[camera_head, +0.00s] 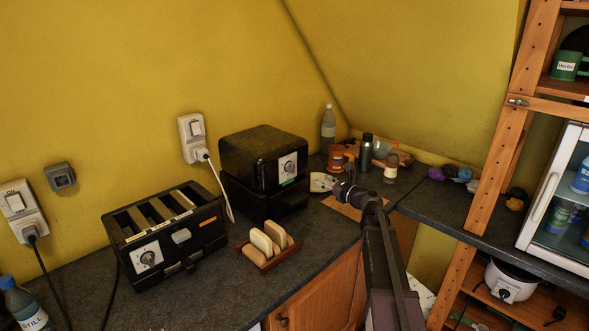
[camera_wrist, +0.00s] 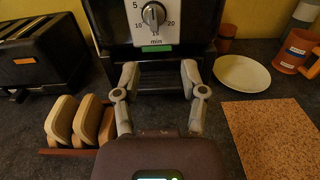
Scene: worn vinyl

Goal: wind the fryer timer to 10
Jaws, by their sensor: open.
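The black fryer (camera_head: 262,148) stands on the dark counter against the yellow wall. Its timer knob (camera_head: 288,167) sits on a white plate on its front. In the wrist view the knob (camera_wrist: 153,15) is at the top, with 5, 10, 20 and "min" printed around it. The knob's grip looks near vertical; I cannot tell which mark it points to. The top of the dial is cut off. My gripper (camera_wrist: 160,75) is open and empty, its fingers apart in front of the fryer and below the knob. In the head view my gripper (camera_head: 345,190) is right of the fryer.
A black toaster (camera_head: 168,238) with its own knob stands left. A rack of bread slices (camera_head: 267,246) sits before the fryer. A white plate (camera_wrist: 242,74), a cork mat (camera_wrist: 262,140) and an orange mug (camera_wrist: 296,52) lie right. Bare counter lies between toaster and rack.

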